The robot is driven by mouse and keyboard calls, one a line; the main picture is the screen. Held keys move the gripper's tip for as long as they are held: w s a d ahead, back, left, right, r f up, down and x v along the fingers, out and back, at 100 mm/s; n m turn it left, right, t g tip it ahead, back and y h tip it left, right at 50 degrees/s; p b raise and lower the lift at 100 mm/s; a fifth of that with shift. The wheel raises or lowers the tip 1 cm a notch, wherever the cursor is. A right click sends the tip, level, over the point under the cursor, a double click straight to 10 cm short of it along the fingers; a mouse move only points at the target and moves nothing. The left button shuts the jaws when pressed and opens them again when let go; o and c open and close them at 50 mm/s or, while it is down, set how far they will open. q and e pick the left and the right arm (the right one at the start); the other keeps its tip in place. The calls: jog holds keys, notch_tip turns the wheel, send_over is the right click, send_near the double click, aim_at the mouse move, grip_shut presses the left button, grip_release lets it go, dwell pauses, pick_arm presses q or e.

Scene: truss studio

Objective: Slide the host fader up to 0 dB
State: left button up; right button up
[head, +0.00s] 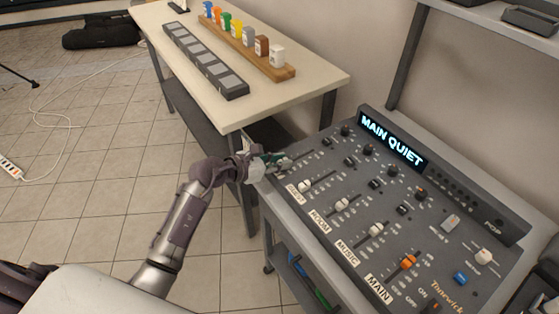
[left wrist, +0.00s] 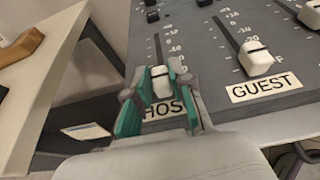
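The mixing console (head: 455,235) stands on the right in the head view, its display reading "MAIN QUIET". My left gripper (head: 276,161) is at its near left corner, over the host channel, hiding the fader there. In the left wrist view, the white host fader cap (left wrist: 160,82) sits low in its slot, just above the partly covered HOST label (left wrist: 160,110). The green-padded fingers of my left gripper (left wrist: 160,75) lie on both sides of the cap and look closed on it. The empty slot runs on above the cap. My right gripper is not in view.
The guest fader (left wrist: 258,58) stands right beside the host channel; room, music and orange main faders (head: 408,263) follow. A pale table (head: 310,82) with a button strip (head: 205,62) and a wooden rack of coloured items (head: 270,65) adjoins at the upper left.

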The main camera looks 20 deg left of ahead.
aim_at(303, 156)
pick_arm(q)
grip_shut()
jog(key=w+d, duration=0.1)
jog(key=w, duration=0.1)
jog(key=w+d, duration=0.2)
jog(key=w+d+b, duration=0.1)
jog(key=w+d, duration=0.1)
jog(key=shift+w, duration=0.2)
jog(key=o, duration=0.6)
grip_release()
jog(key=shift+a, duration=0.1)
